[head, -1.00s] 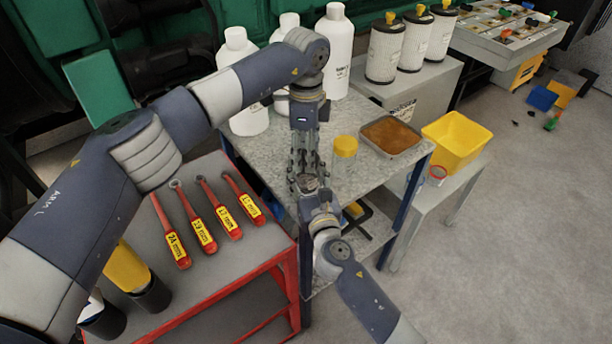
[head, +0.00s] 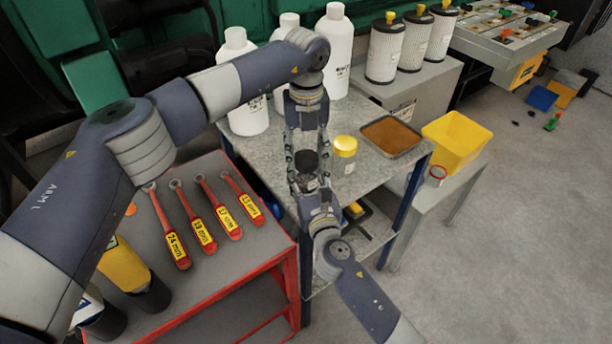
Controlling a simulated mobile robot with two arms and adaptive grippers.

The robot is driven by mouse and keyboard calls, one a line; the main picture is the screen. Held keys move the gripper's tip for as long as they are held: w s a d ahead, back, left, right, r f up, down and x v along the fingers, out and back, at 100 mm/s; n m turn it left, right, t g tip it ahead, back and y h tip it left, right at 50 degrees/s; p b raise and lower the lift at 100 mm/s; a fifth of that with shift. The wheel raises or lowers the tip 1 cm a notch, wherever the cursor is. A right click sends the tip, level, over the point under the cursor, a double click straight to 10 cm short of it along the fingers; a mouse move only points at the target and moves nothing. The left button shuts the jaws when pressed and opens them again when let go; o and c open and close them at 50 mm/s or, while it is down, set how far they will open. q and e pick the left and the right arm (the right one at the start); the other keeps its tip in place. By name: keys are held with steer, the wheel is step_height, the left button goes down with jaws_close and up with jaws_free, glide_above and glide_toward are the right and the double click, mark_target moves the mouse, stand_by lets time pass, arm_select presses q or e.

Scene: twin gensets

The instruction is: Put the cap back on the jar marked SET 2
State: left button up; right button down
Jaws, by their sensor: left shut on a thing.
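My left gripper (head: 307,157) points down over the grey speckled table (head: 382,178), left of a jar with a yellow lid (head: 345,144). It is shut on a small dark thing (head: 306,160), mostly hidden by the fingers; I cannot tell whether this is a cap or a jar. My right gripper (head: 308,172) reaches up from below and meets the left gripper's fingertips. Its fingers overlap the dark thing, and I cannot tell whether they are shut. The yellow-lidded jar stands upright, apart from both grippers. No SET 2 marking is readable.
A tray of brown stuff (head: 420,150) and white bottles (head: 336,50) stand on the table. A yellow bin (head: 455,140) is on a lower stand at the right. Red wrenches (head: 205,226) lie on the red cart (head: 230,277). An orange disc (head: 131,209) is beside them.

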arm_select(q)
steer(key=m, duration=1.4)
steer(key=shift+m, duration=0.4)
steer(key=m, duration=1.3)
steer(key=shift+f+m, duration=0.1)
steer(key=shift+m, duration=0.2)
steer(key=o, duration=1.3)
steer(key=shift+c, duration=0.2)
step_height(320, 180, up, 12)
